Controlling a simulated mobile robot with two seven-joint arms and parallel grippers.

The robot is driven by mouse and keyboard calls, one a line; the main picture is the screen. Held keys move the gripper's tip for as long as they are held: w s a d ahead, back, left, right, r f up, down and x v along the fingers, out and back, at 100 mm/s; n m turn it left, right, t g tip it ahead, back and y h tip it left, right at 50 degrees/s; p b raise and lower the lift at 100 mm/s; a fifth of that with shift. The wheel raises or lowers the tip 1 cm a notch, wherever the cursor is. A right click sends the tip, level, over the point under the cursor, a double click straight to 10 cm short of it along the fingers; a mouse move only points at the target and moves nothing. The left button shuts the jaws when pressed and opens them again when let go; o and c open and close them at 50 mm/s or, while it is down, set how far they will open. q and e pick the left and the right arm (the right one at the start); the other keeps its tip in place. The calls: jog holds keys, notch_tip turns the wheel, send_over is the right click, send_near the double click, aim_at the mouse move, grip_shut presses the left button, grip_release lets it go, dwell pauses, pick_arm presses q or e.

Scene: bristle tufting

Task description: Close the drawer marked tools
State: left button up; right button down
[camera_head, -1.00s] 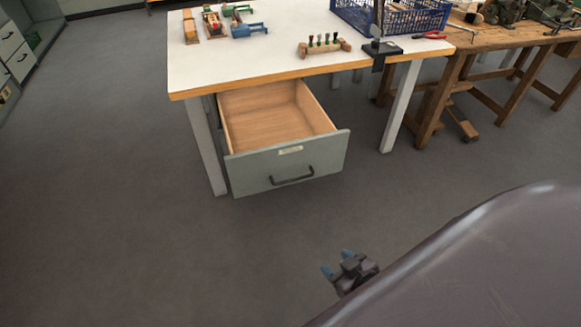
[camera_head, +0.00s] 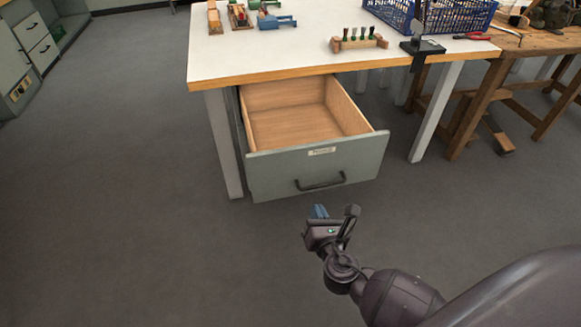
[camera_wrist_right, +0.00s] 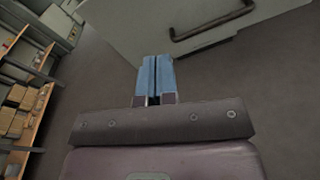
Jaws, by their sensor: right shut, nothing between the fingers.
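The drawer (camera_head: 318,166) under the white-topped table is pulled out and looks empty inside. Its grey-green front has a dark bar handle (camera_head: 320,182) and a small pale label (camera_head: 322,151), too small to read. My right gripper (camera_head: 320,211) is just in front of and below the drawer front, near the handle, apart from it. In the right wrist view its blue fingertips (camera_wrist_right: 156,74) are together and empty, with the drawer front (camera_wrist_right: 165,25) and handle (camera_wrist_right: 212,20) beyond them. My left gripper is not in view.
The white table (camera_head: 270,50) carries wooden toys, a small rack (camera_head: 358,42) and a blue crate (camera_head: 430,14). A wooden workbench (camera_head: 520,42) stands at right. Grey cabinets (camera_head: 32,45) stand at far left. The floor (camera_head: 130,190) left of the drawer is clear.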

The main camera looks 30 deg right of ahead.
jog(key=w+n+t, duration=0.1)
jog(key=w+n, duration=0.1)
jog(key=n, duration=0.1)
jog(key=b, duration=0.3)
send_near(293, 159)
jog(key=shift+n+t, duration=0.3)
jog(key=x, duration=0.3)
jog(key=f+x, duration=0.1)
jog(key=x, duration=0.1)
jog(key=shift+w+d, duration=0.1)
jog(key=shift+w, duration=0.15)
jog(key=shift+x, duration=0.9)
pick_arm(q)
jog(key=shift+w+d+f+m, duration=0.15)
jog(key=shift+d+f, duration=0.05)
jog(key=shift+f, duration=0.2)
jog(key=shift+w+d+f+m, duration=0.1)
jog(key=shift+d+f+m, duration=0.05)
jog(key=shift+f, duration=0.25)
pick_arm(e)
jog(key=shift+w+r, duration=0.1)
jog(key=shift+r, duration=0.05)
jog(key=shift+w, duration=0.15)
